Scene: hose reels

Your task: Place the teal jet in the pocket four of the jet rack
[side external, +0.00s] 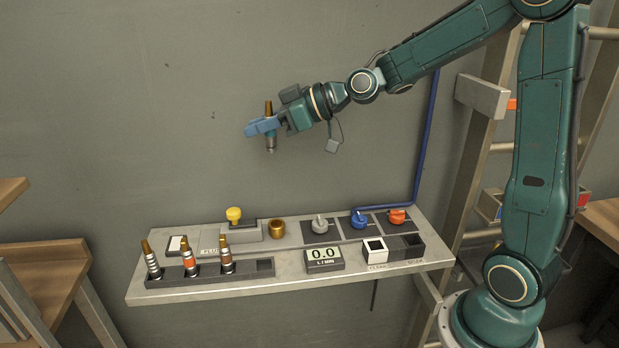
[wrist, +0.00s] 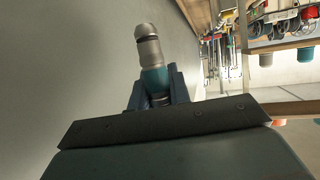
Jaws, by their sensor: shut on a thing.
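My gripper (side external: 262,126) is shut on the teal jet (side external: 271,143), well above the shelf and the rack. The jet is roughly upright in the side view, brass tip up and grey end down. In the wrist view the teal jet (wrist: 150,52) shows its grey end and a teal band between the blue fingers (wrist: 153,88). The dark jet rack (side external: 206,276) lies at the shelf's front left. Three brass-tipped jets stand in it: one with dark and white bands (side external: 152,262), one with an orange band (side external: 189,261), one greyish (side external: 226,257). The rack's rightmost pocket (side external: 265,265) is empty.
On the shelf (side external: 295,289) behind the rack are a yellow knob (side external: 234,215), a brass cup (side external: 277,229) and grey, blue and orange valve knobs (side external: 359,219). Air around my gripper is clear.

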